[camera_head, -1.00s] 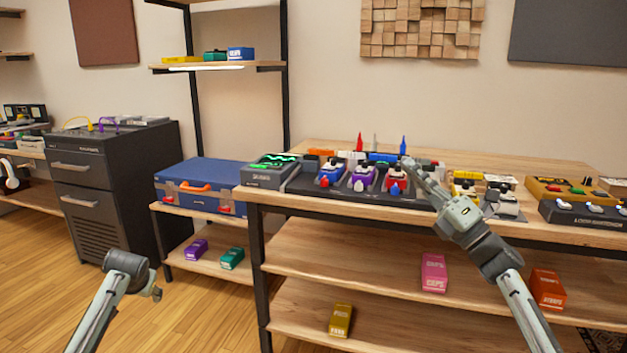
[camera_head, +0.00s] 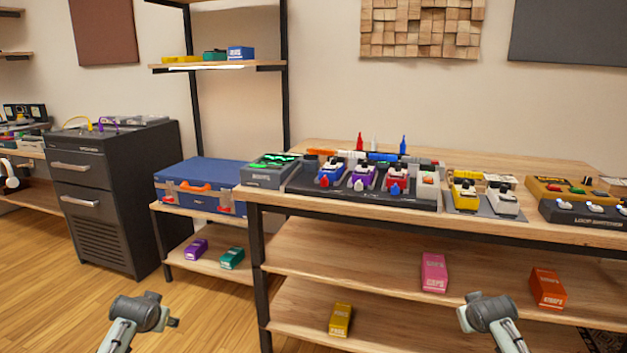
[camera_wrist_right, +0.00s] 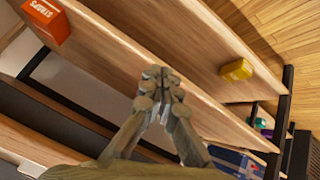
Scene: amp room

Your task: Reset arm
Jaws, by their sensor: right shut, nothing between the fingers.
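My left arm (camera_head: 138,318) shows at the lower left of the head view over open floor.
A wooden workbench (camera_head: 590,231) carries a dark pedalboard (camera_head: 350,190) and several pedals. Its lower shelves hold a pink box (camera_head: 434,272), an orange box (camera_head: 547,288) and a yellow box (camera_head: 341,320). A blue case (camera_head: 205,180) and a black cabinet (camera_head: 105,215) stand left. Floor at front left is clear.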

